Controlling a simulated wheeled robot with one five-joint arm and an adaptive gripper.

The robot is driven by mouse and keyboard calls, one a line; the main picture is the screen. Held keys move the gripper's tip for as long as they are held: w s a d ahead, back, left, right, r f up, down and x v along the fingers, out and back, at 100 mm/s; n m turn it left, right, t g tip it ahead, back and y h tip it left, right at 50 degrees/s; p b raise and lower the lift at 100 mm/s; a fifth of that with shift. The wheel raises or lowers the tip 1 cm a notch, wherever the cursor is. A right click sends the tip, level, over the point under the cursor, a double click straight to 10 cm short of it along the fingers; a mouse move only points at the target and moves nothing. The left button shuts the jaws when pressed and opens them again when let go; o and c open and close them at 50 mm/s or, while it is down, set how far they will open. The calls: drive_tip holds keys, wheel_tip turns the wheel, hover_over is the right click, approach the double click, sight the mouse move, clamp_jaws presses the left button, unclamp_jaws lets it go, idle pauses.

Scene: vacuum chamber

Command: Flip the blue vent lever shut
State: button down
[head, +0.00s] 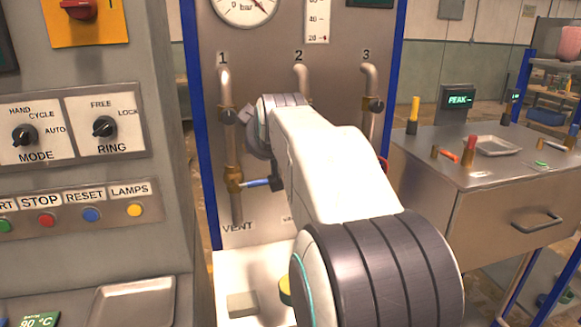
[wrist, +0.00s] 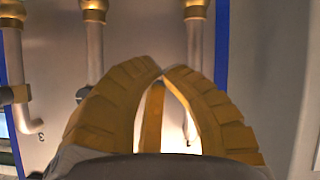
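The blue vent lever (head: 258,183) sticks out to the right, nearly level, from a brass valve (head: 233,180) low on pipe 1, above the VENT label (head: 238,228). My arm covers the area just right of the lever. My gripper (wrist: 162,72) shows in the wrist view with its yellow fingers curved together and their tips meeting. I see nothing held between them. My gripper's fingers are hidden behind my arm in the head view. I cannot make out the blue lever in the wrist view, nor tell how far it is from the fingers.
Pipes 2 (head: 301,78) and 3 (head: 369,85) stand on the same panel. A grey control cabinet (head: 85,250) with knobs and buttons closes in the left. A metal bench (head: 490,190) with a drawer stands at the right.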

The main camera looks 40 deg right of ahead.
drive_tip(key=m+p, duration=0.1)
drive_tip(key=m, duration=0.1)
hover_over(264, 183)
wheel_tip(264, 183, down, 9)
drive_tip(key=shift+a+f+g, duration=0.1)
drive_tip(key=shift+f+g, duration=0.2)
drive_tip(key=shift+f, duration=0.6)
drive_tip(key=shift+f+b, duration=0.75)
drive_tip(key=shift+b, duration=0.05)
drive_tip(key=shift+r, duration=0.1)
